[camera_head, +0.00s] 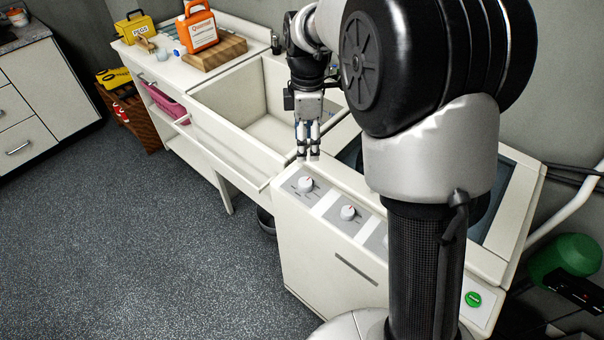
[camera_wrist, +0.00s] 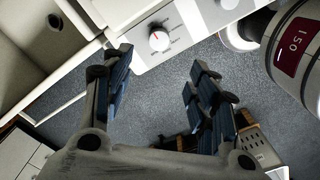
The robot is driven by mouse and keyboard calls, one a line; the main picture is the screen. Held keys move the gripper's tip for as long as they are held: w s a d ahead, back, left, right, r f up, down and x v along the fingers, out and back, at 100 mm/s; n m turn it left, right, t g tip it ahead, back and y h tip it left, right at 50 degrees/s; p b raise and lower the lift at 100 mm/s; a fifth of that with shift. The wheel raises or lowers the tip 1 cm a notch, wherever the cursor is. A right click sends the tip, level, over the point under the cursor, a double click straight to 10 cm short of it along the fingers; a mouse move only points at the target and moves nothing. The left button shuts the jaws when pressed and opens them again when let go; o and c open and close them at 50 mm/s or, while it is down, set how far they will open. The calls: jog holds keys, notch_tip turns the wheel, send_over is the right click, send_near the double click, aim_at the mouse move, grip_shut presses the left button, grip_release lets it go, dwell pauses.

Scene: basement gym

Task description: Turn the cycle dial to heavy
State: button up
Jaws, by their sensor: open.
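The washing machine's white front panel (camera_head: 334,190) carries a round white dial (camera_head: 305,184) at its left end and a second dial (camera_head: 348,212) to the right. The labels are too small to read, so I cannot tell which is the cycle dial. My gripper (camera_head: 308,152) points down just above and behind the left dial, apart from it. In the wrist view a dial with a red pointer mark (camera_wrist: 158,40) shows beyond the open, empty fingers (camera_wrist: 163,78), with small print around it. Part of a second knob (camera_wrist: 228,3) shows at the top edge. My arm hides much of the machine.
A sink basin (camera_head: 270,125) adjoins the machine on the left. An orange detergent bottle (camera_head: 197,30) stands on a wooden board (camera_head: 217,52), near a yellow pegs box (camera_head: 136,27). A green round button (camera_head: 473,299) is at the panel's right. The floor in front is clear.

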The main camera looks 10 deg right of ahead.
aim_at(305, 181)
notch_tip(305, 181, down, 14)
jog(key=b, duration=0.4)
jog(key=shift+w+f+b, duration=0.1)
jog(key=shift+f+b, duration=0.15)
jog(key=shift+b, duration=0.1)
jog(key=shift+c, duration=0.5)
jog(key=c, duration=1)
